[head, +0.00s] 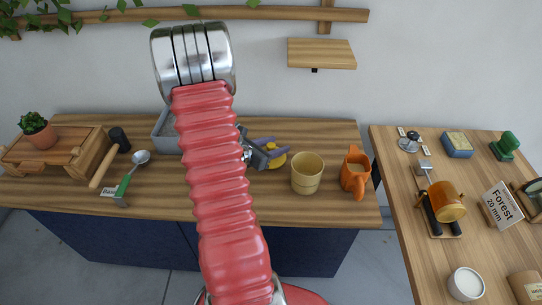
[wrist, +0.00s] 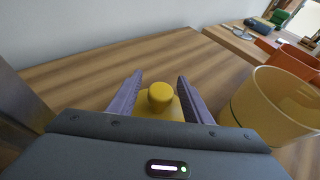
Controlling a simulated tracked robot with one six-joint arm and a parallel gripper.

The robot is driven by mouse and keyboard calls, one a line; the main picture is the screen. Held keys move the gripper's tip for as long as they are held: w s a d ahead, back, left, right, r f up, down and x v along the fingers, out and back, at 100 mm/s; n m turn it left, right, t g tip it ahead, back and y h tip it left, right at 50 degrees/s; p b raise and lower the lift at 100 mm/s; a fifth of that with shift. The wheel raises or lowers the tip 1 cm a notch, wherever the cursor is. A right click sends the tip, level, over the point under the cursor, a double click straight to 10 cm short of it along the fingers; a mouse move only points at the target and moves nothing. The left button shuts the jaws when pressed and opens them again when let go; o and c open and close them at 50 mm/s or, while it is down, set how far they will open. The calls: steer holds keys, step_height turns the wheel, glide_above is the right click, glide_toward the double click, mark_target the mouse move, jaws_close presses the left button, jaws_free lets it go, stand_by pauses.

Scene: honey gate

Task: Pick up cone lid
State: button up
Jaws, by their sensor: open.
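The cone lid is yellow with a round knob on top; in the wrist view the lid (wrist: 160,97) sits between my two purple fingers, its lower part hidden by my gripper body. In the head view the lid (head: 276,160) shows in part on the wooden counter, left of a yellow pot. My gripper (head: 270,147) is low over the counter with its fingers on either side of the knob. In the wrist view my gripper (wrist: 160,77) is open, with gaps between the knob and both fingers.
The open yellow pot (head: 307,174) stands close right of the lid, and an orange jug (head: 355,172) stands beyond it. A grey tray (head: 166,134) is partly hidden behind my arm. A ladle (head: 141,157) lies to the left. The counter beyond my fingertips looks clear.

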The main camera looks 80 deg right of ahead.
steer(key=shift+s+d+f, duration=0.3)
steer(key=shift+d, duration=0.3)
steer(key=shift+c, duration=0.6)
jaws_close()
steer(key=shift+r, duration=0.15)
step_height(320, 180, up, 18)
stand_by(0.6)
stand_by(0.5)
